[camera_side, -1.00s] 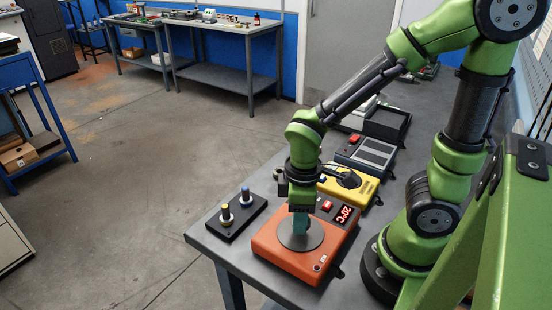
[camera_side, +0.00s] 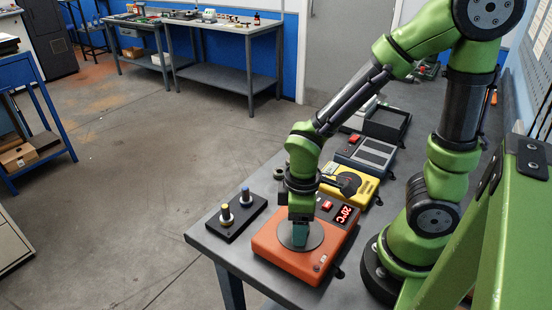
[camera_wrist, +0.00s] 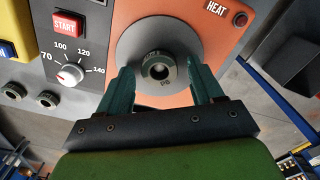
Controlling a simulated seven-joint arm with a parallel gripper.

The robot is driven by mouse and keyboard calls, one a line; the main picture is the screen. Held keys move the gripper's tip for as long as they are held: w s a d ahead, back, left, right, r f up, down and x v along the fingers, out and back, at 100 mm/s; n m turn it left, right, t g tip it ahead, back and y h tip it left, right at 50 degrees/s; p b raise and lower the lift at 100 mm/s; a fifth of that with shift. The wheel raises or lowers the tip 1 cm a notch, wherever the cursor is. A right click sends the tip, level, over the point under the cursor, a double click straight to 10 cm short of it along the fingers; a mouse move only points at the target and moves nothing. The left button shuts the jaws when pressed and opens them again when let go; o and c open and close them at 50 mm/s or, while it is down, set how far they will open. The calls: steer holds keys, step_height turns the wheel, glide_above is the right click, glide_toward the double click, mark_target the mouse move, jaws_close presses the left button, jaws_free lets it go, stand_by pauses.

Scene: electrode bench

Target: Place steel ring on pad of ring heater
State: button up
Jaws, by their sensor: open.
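The ring heater (camera_side: 285,257) is an orange box with a red 20°C display at the front right of the bench. Its pad (camera_side: 317,238) is a grey disc, which also shows in the wrist view (camera_wrist: 130,45). My gripper (camera_side: 300,243) is low over the pad and hides the ring in the side view. In the wrist view, the teal fingers of my gripper (camera_wrist: 159,80) stand open on either side of the ring, with gaps showing.
The bench's front edge is close to the heater.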

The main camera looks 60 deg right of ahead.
step_height(320, 180, up, 19)
steer(key=w+d+m+t+y, duration=0.1)
steer(key=d+m+t+y, duration=0.1)
steer(key=m+t, duration=0.5)
steer(key=m, duration=0.3)
steer(key=shift+w+d, duration=0.2)
steer(key=shift+w, duration=0.05)
steer(key=shift+o, duration=0.5)
steer(key=shift+f, duration=0.1)
